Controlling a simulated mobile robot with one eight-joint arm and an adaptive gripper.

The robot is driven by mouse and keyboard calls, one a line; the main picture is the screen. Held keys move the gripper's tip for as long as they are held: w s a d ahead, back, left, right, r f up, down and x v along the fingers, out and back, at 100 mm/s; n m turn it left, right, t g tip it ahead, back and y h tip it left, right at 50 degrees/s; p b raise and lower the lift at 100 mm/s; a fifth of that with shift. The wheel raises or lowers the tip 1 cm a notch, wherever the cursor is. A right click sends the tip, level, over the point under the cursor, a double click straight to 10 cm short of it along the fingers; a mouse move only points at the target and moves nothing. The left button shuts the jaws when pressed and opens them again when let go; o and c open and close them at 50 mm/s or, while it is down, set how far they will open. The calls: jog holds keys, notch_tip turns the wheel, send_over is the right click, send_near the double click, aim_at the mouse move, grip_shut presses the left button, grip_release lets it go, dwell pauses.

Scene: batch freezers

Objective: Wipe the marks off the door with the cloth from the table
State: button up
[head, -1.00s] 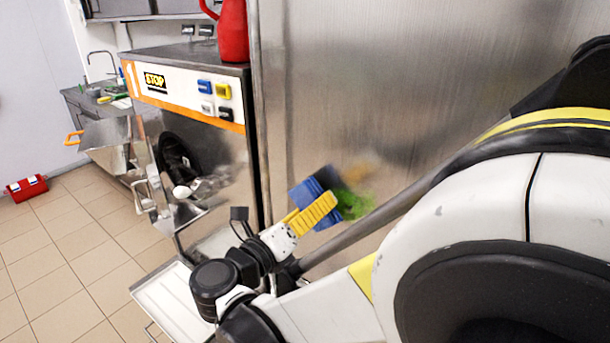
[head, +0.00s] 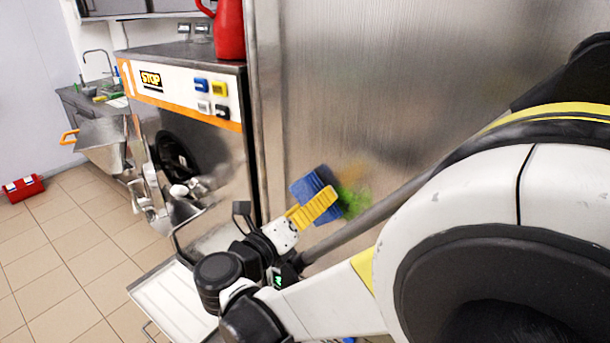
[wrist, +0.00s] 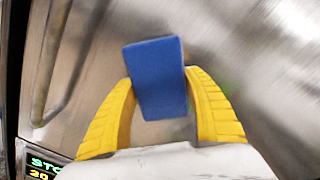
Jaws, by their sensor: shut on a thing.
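My gripper (head: 315,207) has yellow fingers shut on a blue cloth (head: 305,188), a thick block-like pad. It is held up at the big metal door (head: 400,70); I cannot tell whether it touches the surface. A green mark (head: 353,201) shows on the door just right of the cloth. A fainter orange-brown mark (head: 350,174) is above it. The cloth may hide part of the marks. In the wrist view the blue cloth (wrist: 157,75) sits between both fingers (wrist: 160,108), and the door behind is blurred.
A freezer machine (head: 185,130) with an orange-edged panel stands left of the door. A red jug (head: 231,35) is on top of it. A white tray (head: 170,300) juts out low in front. A red box (head: 22,188) lies on the tiled floor, otherwise clear at left.

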jog(key=shift+w+d, duration=0.25)
jog(key=shift+w, duration=0.05)
jog(key=shift+s+d, duration=3.75)
jog(key=shift+d, duration=1.05)
jog(key=shift+w+a+b, duration=0.4)
jog(key=shift+w+a, duration=0.85)
jog(key=shift+a, duration=0.35)
jog(key=shift+w+a+b, duration=0.35)
jog(key=shift+w+a, duration=0.9)
jog(key=shift+a, duration=0.4)
jog(key=shift+w+a+b, duration=0.4)
jog(key=shift+w+a, duration=0.85)
jog(key=shift+a, duration=0.35)
jog(key=shift+d+r+p, duration=0.1)
jog(key=shift+r+p, duration=0.95)
jog(key=shift+r, duration=0.35)
jog(key=shift+s+d, duration=3.7)
jog(key=shift+d, duration=1)
jog(key=shift+w+a+f+b, duration=0.1)
jog(key=shift+w+a+b, duration=0.15)
jog(key=shift+w+a, duration=1.15)
jog(key=shift+w+a+r+b, duration=0.1)
jog(key=shift+w+a+b, duration=0.2)
jog(key=shift+w+a, duration=1.15)
jog(key=shift+w+a+f+b, duration=0.1)
jog(key=shift+w+a+b, duration=0.15)
jog(key=shift+w+a, duration=1.15)
